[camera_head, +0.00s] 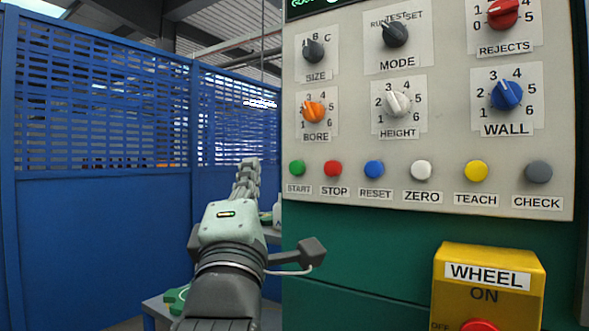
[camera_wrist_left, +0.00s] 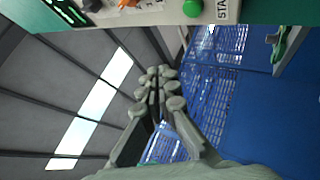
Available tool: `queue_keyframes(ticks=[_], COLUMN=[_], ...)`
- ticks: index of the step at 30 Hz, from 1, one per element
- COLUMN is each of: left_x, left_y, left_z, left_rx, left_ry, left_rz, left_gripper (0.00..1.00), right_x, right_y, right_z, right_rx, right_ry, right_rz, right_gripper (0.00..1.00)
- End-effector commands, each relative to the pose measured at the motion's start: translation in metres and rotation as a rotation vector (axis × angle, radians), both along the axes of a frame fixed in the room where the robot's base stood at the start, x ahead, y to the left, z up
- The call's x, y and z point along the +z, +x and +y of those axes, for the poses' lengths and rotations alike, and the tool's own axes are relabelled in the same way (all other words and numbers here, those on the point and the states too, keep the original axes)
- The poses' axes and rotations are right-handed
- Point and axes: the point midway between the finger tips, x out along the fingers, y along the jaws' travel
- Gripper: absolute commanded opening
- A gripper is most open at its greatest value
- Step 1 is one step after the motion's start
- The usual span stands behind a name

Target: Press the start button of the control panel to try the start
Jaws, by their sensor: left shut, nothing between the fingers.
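The control panel (camera_head: 440,140) is a pale plate on a green cabinet, filling the right of the head view. Its green start button (camera_head: 297,168) is at the left end of the button row, above a START label. It also shows at the top of the left wrist view (camera_wrist_left: 193,8). My left gripper (camera_head: 247,165) is shut and empty, fingers pointing up, left of the panel edge and apart from the button. Its fingers also show in the left wrist view (camera_wrist_left: 157,85). My right gripper is not in view.
Red stop (camera_head: 333,168) and blue reset (camera_head: 374,168) buttons sit right of start. Knobs fill the panel above. A yellow WHEEL box (camera_head: 488,285) with a red button juts out below. A blue mesh fence (camera_head: 100,170) stands at the left.

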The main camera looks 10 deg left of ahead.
Motion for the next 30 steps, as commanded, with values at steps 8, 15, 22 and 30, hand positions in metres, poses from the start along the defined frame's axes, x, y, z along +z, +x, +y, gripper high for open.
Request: queue_keyframes(ticks=[8, 15, 22, 30], left_x=[-0.001, -0.001, 0.0, 0.0], left_y=[0.037, 0.063, 0.073, 0.074], left_z=[-0.014, -0.023, -0.027, -0.027], left_rx=[0.0, 0.0, 0.0, 0.001], left_ry=[0.004, 0.0, 0.0, 0.001], left_rz=[0.001, 0.0, 0.0, 0.0], left_gripper=[0.0, 0.0, 0.0, 0.0], right_x=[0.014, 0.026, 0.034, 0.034], right_y=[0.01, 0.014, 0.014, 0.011], right_z=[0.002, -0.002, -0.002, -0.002], right_rx=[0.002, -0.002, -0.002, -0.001], right_ry=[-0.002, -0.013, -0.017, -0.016], right_rz=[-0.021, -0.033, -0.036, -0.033], right_gripper=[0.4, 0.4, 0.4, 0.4])
